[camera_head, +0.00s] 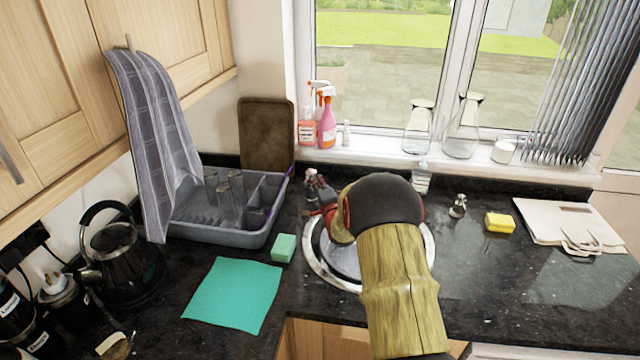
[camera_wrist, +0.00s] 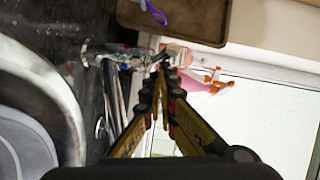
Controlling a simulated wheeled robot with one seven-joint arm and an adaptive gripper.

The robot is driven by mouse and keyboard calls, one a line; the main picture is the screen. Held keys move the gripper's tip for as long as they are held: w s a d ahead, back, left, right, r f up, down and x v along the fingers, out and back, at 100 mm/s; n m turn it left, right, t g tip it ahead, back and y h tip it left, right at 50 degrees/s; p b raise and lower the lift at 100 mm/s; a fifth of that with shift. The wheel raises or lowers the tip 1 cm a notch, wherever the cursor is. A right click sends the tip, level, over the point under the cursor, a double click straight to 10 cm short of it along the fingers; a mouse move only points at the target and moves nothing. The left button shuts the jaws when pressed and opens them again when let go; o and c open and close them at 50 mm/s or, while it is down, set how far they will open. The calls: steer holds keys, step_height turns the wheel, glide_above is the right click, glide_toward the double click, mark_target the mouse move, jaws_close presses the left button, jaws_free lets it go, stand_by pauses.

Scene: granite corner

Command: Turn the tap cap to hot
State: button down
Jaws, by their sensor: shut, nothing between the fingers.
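The chrome tap (camera_head: 315,182) stands at the back left of the round sink, partly hidden by my arm in the head view. In the wrist view the tap (camera_wrist: 100,54) is left of the fingertips, its shiny top uppermost and its pipe running down the picture. My gripper (camera_wrist: 164,66) has its yellow and black fingers together, with nothing held. The fingertips overlap the tap's right side in the picture; I cannot tell whether they touch it. In the head view my arm hides most of the gripper.
The round sink (camera_head: 316,268) lies under my arm. A grey dish rack (camera_head: 217,233) with glasses stands to the left, near a green sponge (camera_head: 284,248) and teal cloth (camera_head: 233,295). Spray bottles (camera_head: 327,122) stand on the sill. A yellow sponge (camera_head: 500,222) lies right.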

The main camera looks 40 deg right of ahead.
mark_target(304, 183)
steer(key=w+a+b, duration=0.2)
steer(key=a, duration=0.1)
steer(key=shift+w+a+f, duration=0.1)
steer(key=shift+w+a, duration=0.15)
steer(key=shift+w, duration=0.15)
steer(key=shift+w+a+b, duration=0.35)
steer(key=shift+w+b, duration=0.25)
steer(key=shift+w, duration=0.1)
steer(key=shift+w+a+b, duration=0.35)
steer(key=shift+w+b, duration=0.2)
steer(key=shift+w, duration=0.1)
steer(key=shift+a, duration=0.1)
